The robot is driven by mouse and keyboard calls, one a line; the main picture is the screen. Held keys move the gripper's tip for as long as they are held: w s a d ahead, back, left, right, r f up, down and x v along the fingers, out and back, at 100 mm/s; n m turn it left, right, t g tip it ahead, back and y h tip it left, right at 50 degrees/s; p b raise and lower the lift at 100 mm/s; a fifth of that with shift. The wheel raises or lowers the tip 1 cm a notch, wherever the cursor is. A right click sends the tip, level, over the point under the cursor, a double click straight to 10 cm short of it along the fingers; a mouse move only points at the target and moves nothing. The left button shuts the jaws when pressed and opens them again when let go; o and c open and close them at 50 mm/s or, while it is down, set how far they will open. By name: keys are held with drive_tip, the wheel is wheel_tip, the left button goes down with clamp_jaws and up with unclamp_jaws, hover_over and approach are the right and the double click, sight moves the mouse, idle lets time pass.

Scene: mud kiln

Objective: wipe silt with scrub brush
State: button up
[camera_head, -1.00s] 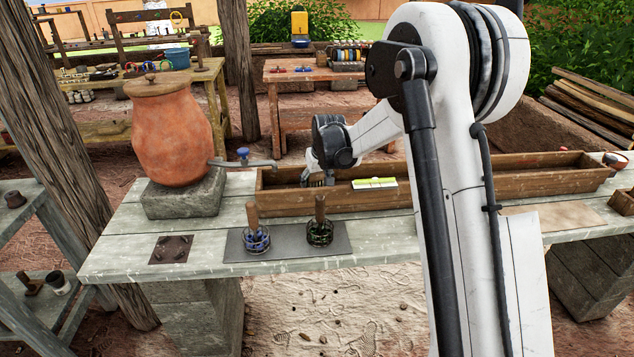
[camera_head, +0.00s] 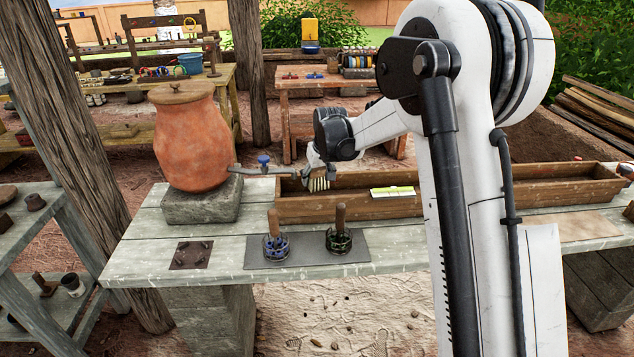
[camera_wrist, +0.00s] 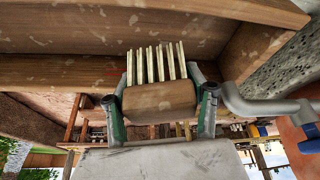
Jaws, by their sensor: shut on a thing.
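My gripper (camera_wrist: 160,103) is shut on a scrub brush (camera_wrist: 160,92), a wooden block with pale stiff bristles. In the head view the brush (camera_head: 318,184) hangs with its bristles down, at the left end of the long wooden trough (camera_head: 350,207), near the tap spout. The bristles show above the trough's near wall; whether they touch anything is unclear. The wrist view shows the trough's boards (camera_wrist: 60,72) with pale specks. I cannot tell whether these are silt. Most of the trough floor is hidden by its near wall and my arm.
A clay jar (camera_head: 190,135) on a stone block has a metal tap (camera_head: 263,166) reaching to the trough's left end. A yellow-and-white block (camera_head: 393,192) sits at the trough's near wall.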

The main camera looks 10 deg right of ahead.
drive_tip(key=shift+r+p, duration=0.7)
drive_tip(key=shift+r, duration=1.15)
drive_tip(key=shift+d, duration=0.1)
